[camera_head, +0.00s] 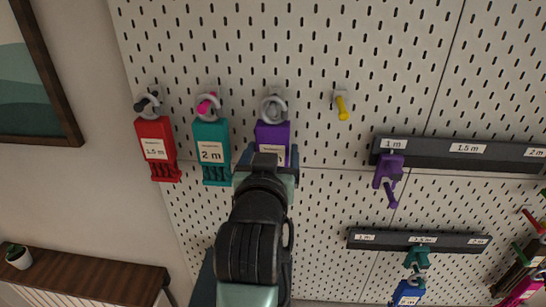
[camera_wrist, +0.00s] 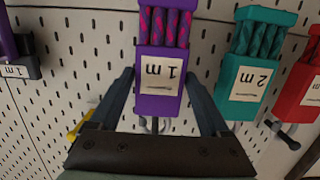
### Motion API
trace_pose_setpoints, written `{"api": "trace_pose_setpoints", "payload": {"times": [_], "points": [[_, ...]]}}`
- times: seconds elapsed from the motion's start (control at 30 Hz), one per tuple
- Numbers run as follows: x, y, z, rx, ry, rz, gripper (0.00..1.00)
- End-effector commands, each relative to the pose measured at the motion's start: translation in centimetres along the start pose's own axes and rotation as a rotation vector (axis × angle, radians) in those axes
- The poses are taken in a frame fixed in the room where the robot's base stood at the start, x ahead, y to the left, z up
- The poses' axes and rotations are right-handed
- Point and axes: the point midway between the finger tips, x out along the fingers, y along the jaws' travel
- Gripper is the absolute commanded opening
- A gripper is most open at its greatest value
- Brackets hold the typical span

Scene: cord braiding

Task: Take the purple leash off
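The purple leash (camera_head: 272,132) hangs on the pegboard by a grey ring at its top. My gripper covers its lower part in the head view.
A teal "2 m" leash (camera_head: 211,152) and a red "1.5 m" leash (camera_head: 156,150) hang to the left. A yellow peg (camera_head: 342,108) is bare at right. Two dark labelled rails (camera_head: 466,148) carry a purple clip (camera_head: 388,172) and a teal clip (camera_head: 417,258).

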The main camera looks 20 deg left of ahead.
Motion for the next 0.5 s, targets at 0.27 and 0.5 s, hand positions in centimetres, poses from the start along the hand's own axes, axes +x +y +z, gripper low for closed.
{"api": "trace_pose_setpoints", "payload": {"times": [0.27, 0.5], "points": [[0.00, 0.00, 0.00, 0.000, 0.000, 0.000, 0.28], [-0.03, 0.00, -0.18, 0.000, 0.003, 0.000, 0.05]]}}
